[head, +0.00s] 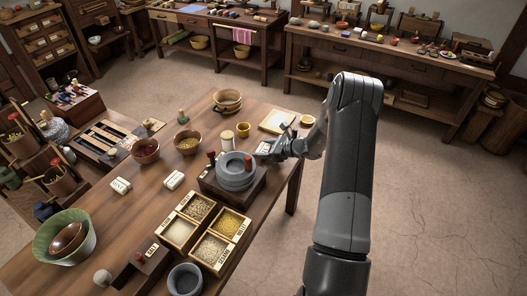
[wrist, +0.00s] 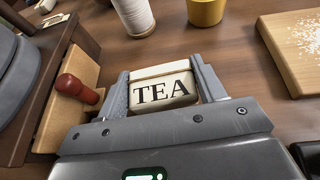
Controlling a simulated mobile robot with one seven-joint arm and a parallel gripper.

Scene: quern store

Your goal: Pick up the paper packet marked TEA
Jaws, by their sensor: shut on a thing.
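The cream paper packet marked TEA (wrist: 164,91) sits between the two fingers of my gripper (wrist: 160,70) in the wrist view, its black letters facing the camera. The fingers press on its left and right sides. I cannot tell whether its underside touches the wooden table. In the head view my gripper (head: 268,150) is low over the table's right side, just right of the grey stone quern (head: 236,172). The packet is hard to make out there.
The quern's wooden base with a red knob (wrist: 77,88) is close on the left. Two other pale packets (head: 173,180) (head: 120,186) lie left. Divided grain boxes (head: 209,228) are in front.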

